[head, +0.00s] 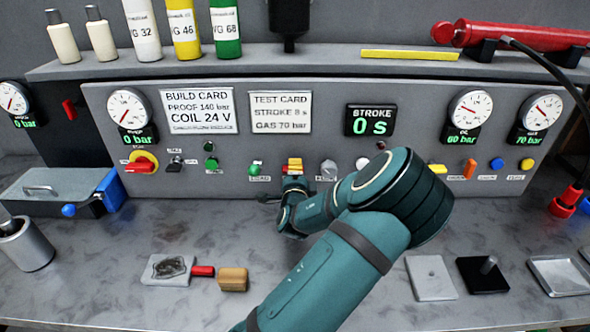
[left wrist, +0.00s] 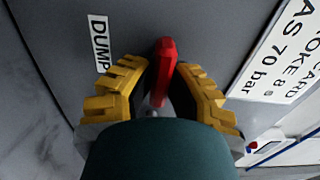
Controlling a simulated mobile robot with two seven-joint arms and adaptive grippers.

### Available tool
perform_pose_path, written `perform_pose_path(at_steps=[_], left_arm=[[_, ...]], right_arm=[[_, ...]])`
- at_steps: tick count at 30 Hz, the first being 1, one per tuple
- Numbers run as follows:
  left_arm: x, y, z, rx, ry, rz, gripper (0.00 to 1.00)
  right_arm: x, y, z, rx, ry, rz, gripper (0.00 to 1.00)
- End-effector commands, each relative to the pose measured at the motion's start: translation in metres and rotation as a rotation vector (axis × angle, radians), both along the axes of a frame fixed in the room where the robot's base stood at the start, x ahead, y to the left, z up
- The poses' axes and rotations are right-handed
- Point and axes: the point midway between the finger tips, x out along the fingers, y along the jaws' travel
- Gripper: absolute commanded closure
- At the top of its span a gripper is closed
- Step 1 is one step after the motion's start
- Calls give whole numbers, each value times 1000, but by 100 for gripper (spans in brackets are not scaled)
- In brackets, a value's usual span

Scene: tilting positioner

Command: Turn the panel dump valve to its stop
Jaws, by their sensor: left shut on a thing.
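The dump valve's red lever (left wrist: 165,68) stands between the two yellow fingers of my left gripper (left wrist: 160,88) in the left wrist view. My left gripper is shut on it. The lever lies roughly in line with the writing on the DUMP label (left wrist: 98,43), which is beside it on the grey panel. In the head view my left gripper (head: 293,166) is at the lower middle of the panel (head: 305,143), below the test card. The fingers and wrist hide most of the valve there. My right gripper is not in view.
Other knobs sit close by, including a green button (head: 255,167) and a grey dial (head: 328,168). The stroke display (head: 371,120) reads 0 s. A grey plate (head: 168,270), a wooden block (head: 233,279) and a metal tray (head: 560,276) lie on the bench.

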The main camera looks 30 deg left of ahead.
Motion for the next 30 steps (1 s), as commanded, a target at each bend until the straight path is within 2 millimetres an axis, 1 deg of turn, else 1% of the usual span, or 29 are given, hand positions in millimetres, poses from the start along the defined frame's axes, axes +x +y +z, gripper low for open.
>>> perform_pose_path(at_steps=[1,9,10,11,12,20,23,26,30], left_arm=[[1,0,3,4,-7,-1,100],[1,0,3,4,-7,-1,100],[1,0,3,4,-7,-1,73],[1,0,3,4,-6,-1,62],[1,0,3,3,-5,-1,55],[0,0,1,2,-3,0,55],[-3,-2,1,1,-1,0,55],[-11,-8,0,0,0,-1,55],[-34,-22,0,1,1,-2,55]], right_arm=[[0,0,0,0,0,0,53],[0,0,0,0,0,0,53],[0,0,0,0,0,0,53],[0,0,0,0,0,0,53],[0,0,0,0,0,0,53],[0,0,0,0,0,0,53],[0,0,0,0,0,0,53],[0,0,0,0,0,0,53],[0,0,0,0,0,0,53]])
